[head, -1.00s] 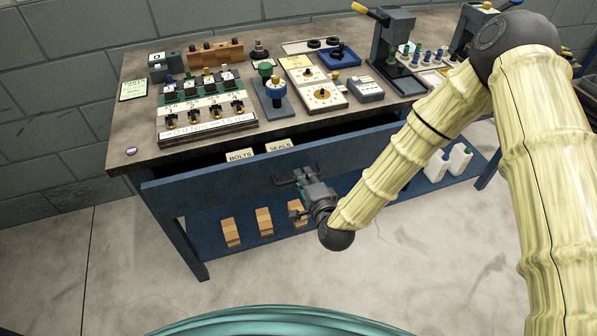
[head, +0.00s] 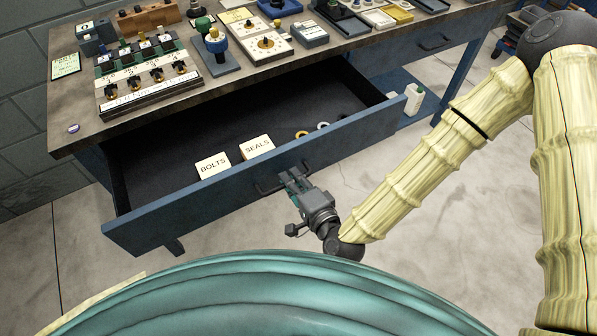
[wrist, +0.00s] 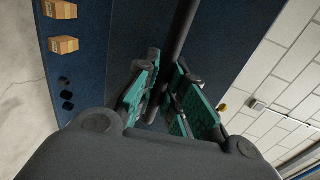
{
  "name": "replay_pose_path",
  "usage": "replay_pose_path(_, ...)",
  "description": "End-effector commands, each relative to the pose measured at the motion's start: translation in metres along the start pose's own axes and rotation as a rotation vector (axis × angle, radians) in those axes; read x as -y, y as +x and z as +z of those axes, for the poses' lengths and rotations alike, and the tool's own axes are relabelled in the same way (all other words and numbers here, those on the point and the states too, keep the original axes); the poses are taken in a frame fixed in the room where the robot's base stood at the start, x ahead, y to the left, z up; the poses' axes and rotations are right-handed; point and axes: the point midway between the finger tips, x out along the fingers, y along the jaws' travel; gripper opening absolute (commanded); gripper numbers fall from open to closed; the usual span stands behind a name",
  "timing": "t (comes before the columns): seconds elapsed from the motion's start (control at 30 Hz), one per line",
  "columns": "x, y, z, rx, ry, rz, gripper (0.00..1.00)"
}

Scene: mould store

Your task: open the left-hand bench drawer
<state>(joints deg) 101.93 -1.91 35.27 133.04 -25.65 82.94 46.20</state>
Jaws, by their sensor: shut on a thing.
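The left-hand bench drawer (head: 235,192) stands pulled well out from the bench in the head view, its blue front facing me. Its dark bar handle (head: 270,187) is at the middle of the front. My gripper (head: 294,181) is shut on the handle. In the wrist view the handle bar (wrist: 182,35) runs down between the teal finger pads of my gripper (wrist: 168,95). The pads hide the part of the bar they grip. Inside the drawer are a BOLTS box (head: 212,166), a SEALS box (head: 257,147) and some small rings (head: 302,134).
The benchtop (head: 75,120) above carries fixtures and small devices. A second drawer (head: 432,45), to the right, is shut. White bottles (head: 413,98) stand on the lower shelf. Small boxes (wrist: 62,45) show in the wrist view.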

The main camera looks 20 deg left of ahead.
Motion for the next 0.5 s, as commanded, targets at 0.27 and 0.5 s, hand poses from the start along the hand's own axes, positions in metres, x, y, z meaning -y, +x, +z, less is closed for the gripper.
replay_pose_path(0.27, -0.0003, -0.0015, 0.0018, 0.004, -0.001, 0.0, 0.0)
replay_pose_path(0.5, -0.0004, -0.0018, 0.0013, 0.004, -0.001, 0.0, 0.21)
